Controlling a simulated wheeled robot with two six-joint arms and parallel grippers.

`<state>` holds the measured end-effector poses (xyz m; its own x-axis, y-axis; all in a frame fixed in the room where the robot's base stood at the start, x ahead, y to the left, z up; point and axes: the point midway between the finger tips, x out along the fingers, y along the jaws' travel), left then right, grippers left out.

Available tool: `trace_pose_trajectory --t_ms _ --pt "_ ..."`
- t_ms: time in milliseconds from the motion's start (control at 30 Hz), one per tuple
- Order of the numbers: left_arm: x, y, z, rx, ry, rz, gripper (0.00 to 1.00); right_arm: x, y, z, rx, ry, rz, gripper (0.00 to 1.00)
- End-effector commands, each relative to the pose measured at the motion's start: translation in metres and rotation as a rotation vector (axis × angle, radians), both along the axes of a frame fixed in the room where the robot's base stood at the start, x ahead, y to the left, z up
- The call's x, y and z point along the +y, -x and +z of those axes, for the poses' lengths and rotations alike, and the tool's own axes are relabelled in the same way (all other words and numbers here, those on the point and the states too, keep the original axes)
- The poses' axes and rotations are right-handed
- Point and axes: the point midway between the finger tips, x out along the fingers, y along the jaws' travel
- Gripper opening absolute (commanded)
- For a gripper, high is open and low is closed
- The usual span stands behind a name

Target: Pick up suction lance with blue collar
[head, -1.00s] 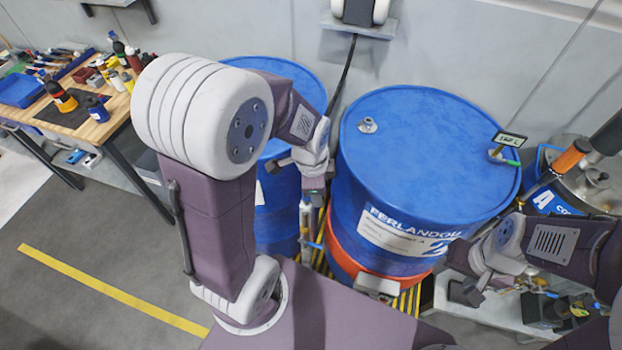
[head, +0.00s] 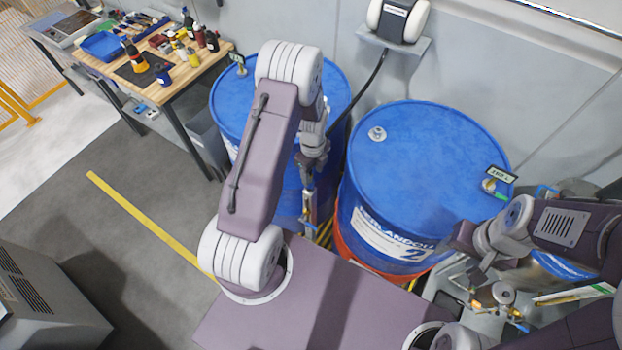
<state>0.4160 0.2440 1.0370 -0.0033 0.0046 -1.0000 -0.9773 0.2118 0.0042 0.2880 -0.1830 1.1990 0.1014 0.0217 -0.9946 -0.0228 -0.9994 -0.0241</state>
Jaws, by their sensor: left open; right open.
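I cannot clearly make out a suction lance with a blue collar. A thin upright piece with pale, blue and yellow parts (head: 308,203) shows just below my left gripper (head: 312,168), between the two blue drums; it is too small to identify. My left gripper is open and points down there; whether it touches the piece is unclear. My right gripper (head: 466,256) is open beside the right drum's lower right side. Below and right of it are brass and blue fittings (head: 503,295), partly hidden by my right arm.
The right blue drum (head: 425,150) has a cap and a tagged green-ended fitting (head: 492,186) on its lid. The left drum (head: 240,100) is partly hidden by my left arm. A workbench with tools (head: 165,90) stands upper left. Grey floor (head: 110,180) is open at left.

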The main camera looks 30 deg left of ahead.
Motion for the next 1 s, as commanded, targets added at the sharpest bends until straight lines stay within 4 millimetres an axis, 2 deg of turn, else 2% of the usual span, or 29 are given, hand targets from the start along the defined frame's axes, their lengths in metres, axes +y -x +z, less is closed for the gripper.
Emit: trace_pose_trajectory --t_ms 167,333,400,500,733,900,933,1000 --pt "0.001 0.001 -0.005 0.002 0.001 0.001 0.51 0.000 0.000 0.007 0.000 0.000 0.000 0.55" --pt "0.007 0.003 -0.029 0.003 0.000 0.002 0.51 0.000 0.000 0.027 0.000 0.000 0.000 0.55" --pt "0.006 0.002 -0.042 0.003 0.000 0.001 0.51 0.000 0.000 0.028 0.000 0.000 0.000 0.55" --pt "0.006 0.001 -0.051 0.000 0.000 0.001 0.51 0.000 0.000 0.029 0.000 0.000 0.000 0.55" --pt "0.006 0.001 -0.054 -0.002 -0.001 0.001 0.51 0.000 0.000 0.028 0.000 0.000 0.000 0.55" --pt "0.006 0.001 -0.053 -0.002 -0.001 0.001 0.04 0.000 0.000 0.028 0.000 0.000 0.000 0.55" --pt "0.006 0.001 -0.053 -0.002 -0.001 0.001 0.00 0.000 0.000 0.028 0.000 0.000 0.000 0.55" --pt "0.007 0.001 -0.053 -0.002 -0.001 0.001 0.00 0.000 0.000 0.028 0.000 0.000 0.000 0.55"
